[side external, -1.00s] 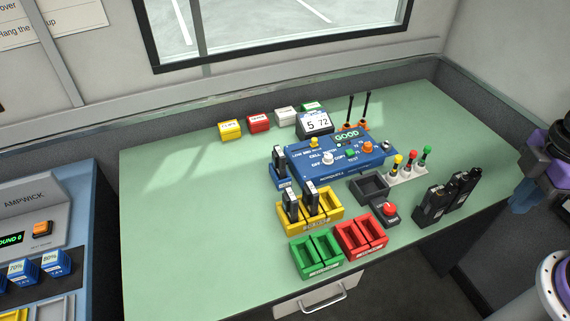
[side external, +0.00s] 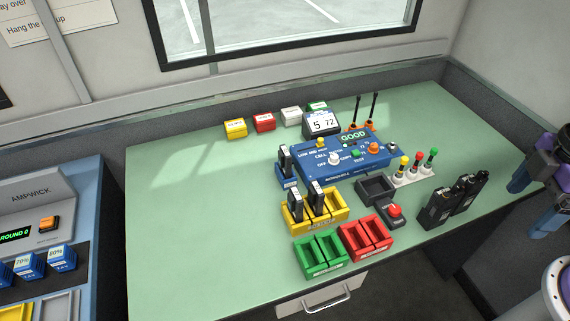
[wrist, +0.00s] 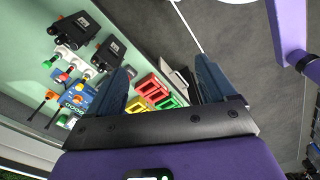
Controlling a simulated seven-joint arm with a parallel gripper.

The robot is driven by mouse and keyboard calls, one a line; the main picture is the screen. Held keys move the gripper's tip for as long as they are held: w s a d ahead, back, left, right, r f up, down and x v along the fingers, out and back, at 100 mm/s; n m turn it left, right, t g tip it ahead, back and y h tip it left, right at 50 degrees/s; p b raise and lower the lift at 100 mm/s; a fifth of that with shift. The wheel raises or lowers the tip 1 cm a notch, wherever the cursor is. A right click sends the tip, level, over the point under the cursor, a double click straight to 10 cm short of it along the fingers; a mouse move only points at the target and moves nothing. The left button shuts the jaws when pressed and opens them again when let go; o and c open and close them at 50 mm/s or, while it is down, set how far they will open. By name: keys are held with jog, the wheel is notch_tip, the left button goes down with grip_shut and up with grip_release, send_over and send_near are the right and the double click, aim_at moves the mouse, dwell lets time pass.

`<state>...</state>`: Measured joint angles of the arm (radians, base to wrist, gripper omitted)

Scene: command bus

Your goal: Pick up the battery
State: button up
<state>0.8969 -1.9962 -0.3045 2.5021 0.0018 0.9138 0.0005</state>
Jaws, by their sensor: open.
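Several black upright slabs with pale labels look like batteries; I cannot tell which one is meant. One battery (side external: 295,204) and another beside it (side external: 316,196) stand in the yellow two-slot tray (side external: 334,218). A similar slab (side external: 285,160) stands in a blue holder left of the blue tester (side external: 340,162). My gripper (wrist: 160,66) is open and empty, its two dark blue fingers wide apart in the wrist view. In the side external view it is at the far right, beyond the bench edge and well apart from the batteries.
Green tray (side external: 320,256) and red tray (side external: 367,238) sit at the bench front. Two black radios (side external: 437,209), a red button (side external: 394,211) and colored-knob levers (side external: 416,161) lie on my gripper's side. Antennas (side external: 374,107) stand behind. The bench's left part is clear.

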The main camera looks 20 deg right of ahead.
jog(key=shift+a, duration=0.1)
jog(key=n, duration=0.5)
send_over(287, 161)
jog(key=w+d, duration=0.1)
jog(key=w, duration=0.1)
notch_tip(287, 161, down, 2)
jog(key=shift+w+f, duration=0.15)
jog(key=shift+f, duration=4.4)
jog(key=shift+w+f, duration=0.15)
jog(key=shift+f, duration=4.4)
jog(key=shift+c, duration=0.3)
